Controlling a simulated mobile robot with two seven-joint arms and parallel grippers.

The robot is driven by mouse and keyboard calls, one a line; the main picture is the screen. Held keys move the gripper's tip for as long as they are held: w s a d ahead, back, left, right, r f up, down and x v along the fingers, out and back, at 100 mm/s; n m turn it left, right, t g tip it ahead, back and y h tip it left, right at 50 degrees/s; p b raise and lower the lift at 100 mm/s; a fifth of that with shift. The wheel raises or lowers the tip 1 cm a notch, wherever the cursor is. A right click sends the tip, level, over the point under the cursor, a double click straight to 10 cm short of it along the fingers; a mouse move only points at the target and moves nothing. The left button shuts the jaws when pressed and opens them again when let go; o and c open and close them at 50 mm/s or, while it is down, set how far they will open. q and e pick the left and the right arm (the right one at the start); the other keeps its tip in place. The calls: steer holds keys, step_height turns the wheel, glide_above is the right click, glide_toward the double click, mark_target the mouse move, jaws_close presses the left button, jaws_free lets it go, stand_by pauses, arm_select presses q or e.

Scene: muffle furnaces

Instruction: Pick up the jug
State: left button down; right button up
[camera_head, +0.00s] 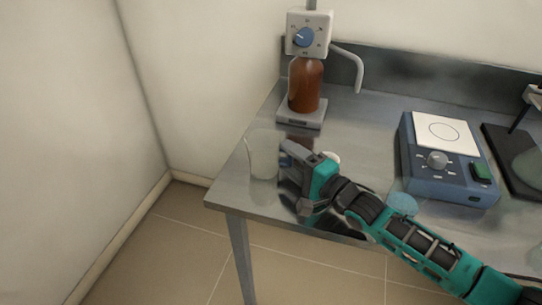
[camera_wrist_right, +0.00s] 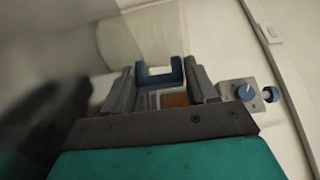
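The jug (camera_head: 263,155) is a translucent whitish vessel standing upright near the left front corner of the metal table. In the right wrist view its pale wall (camera_wrist_right: 140,40) shows large, just beyond the fingers. My right gripper (camera_head: 288,172) is just right of the jug and points left towards it. Its fingers look apart; it also shows in the wrist view (camera_wrist_right: 162,82). A blue U-shaped part shows between the fingers there; I cannot tell what it belongs to. I cannot tell whether the fingers touch the jug. My left gripper is not in view.
A small white item (camera_head: 331,158) is partly hidden behind my gripper. A blue instrument (camera_head: 446,178) stands to the right. The table's left edge lies close to the jug.

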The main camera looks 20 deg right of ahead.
steer(key=shift+f, duration=0.1)
steer(key=c, duration=0.7)
steer(key=shift+o, duration=0.2)
step_height(320, 180, up, 20)
steer(key=p, duration=0.3)
